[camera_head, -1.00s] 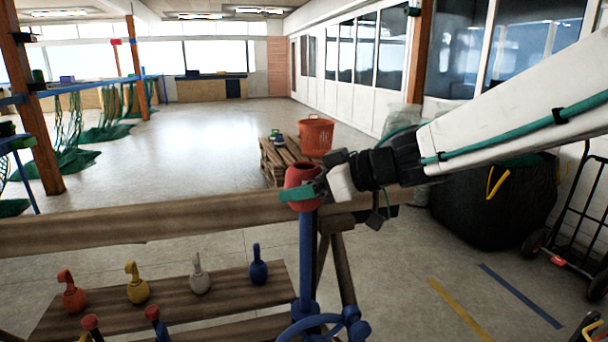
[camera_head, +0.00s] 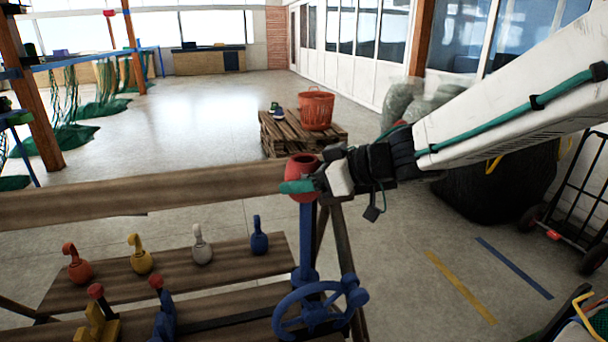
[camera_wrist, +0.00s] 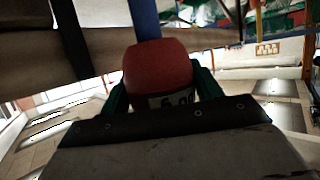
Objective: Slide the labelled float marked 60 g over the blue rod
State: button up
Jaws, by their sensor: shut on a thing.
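The red float (camera_head: 301,166) is in my gripper (camera_head: 304,186), with its open top facing up in the head view. In the wrist view the float (camera_wrist: 158,68) sits between my green fingers (camera_wrist: 162,88), and a pale label with a partly hidden "60" shows on its side. The upright blue rod (camera_head: 306,240) is directly below the float in the head view. In the wrist view the rod (camera_wrist: 144,20) runs up to the float's end. The rod's top is hidden by the float, and no rod shows above it. My gripper is shut on the float.
A wooden rail (camera_head: 140,198) runs just behind the float. Red, yellow, white and blue hooked pieces stand on the plank (camera_head: 225,260) below. A blue handwheel (camera_head: 318,312) is near the rod's foot. Open floor, a pallet (camera_head: 275,143) and an orange basket (camera_head: 316,110) lie beyond.

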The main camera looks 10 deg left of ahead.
jog(key=o, duration=1.1)
jog(key=shift+d, duration=0.1)
jog(key=v, duration=0.7)
jog(key=shift+s+d+r, duration=0.15)
jog(key=shift+d, duration=0.1)
